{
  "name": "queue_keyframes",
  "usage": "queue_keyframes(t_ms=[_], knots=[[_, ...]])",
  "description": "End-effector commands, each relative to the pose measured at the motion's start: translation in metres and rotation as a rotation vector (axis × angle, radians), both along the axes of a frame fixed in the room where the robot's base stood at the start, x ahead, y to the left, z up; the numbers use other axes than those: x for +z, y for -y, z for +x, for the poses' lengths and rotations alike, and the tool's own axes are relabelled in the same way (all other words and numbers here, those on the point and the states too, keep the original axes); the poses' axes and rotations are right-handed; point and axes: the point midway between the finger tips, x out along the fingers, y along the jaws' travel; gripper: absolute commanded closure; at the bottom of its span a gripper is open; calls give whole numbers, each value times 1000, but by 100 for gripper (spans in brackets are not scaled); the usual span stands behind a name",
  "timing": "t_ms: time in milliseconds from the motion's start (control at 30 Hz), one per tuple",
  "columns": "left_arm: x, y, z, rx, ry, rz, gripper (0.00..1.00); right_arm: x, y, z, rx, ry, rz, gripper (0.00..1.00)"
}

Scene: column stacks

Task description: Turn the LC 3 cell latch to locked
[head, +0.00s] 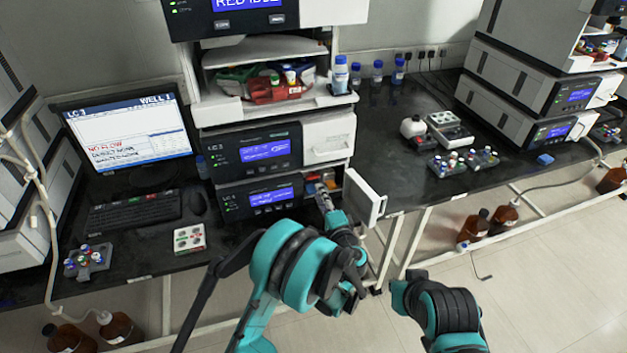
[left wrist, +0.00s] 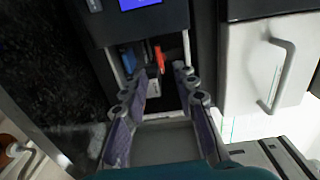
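The lower LC 3 unit (head: 258,196) has an open bay (head: 318,181) at its right, with its white door (head: 363,197) swung out. In the left wrist view a red lever (left wrist: 159,58), apparently the cell latch, stands upright in the bay, beside a blue part (left wrist: 128,60) and above a pale block (left wrist: 153,87). My left gripper (head: 325,203) is at the bay mouth; in the left wrist view its fingers (left wrist: 160,80) are spread, one on each side of the lever, with nothing between them. Contact is not visible. My right gripper is not seen; only part of that arm shows.
A mouse (head: 196,201), keyboard (head: 133,211) and white button box (head: 189,239) lie left. Bench at right holds vial racks (head: 465,163).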

Motion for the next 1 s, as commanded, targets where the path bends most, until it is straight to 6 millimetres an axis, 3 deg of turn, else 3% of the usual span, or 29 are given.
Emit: queue_keyframes(t_ms=[167,600,933,967,1000], knots=[[-5,3,8,-8,14,21,72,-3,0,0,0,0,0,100],[-5,-17,68,-7,13,19,72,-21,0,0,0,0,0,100],[-3,-18,74,-9,12,19,72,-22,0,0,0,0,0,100],[-3,-18,74,-9,12,19,74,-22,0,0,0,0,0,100],[-3,-18,74,-9,12,19,85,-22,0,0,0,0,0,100]])
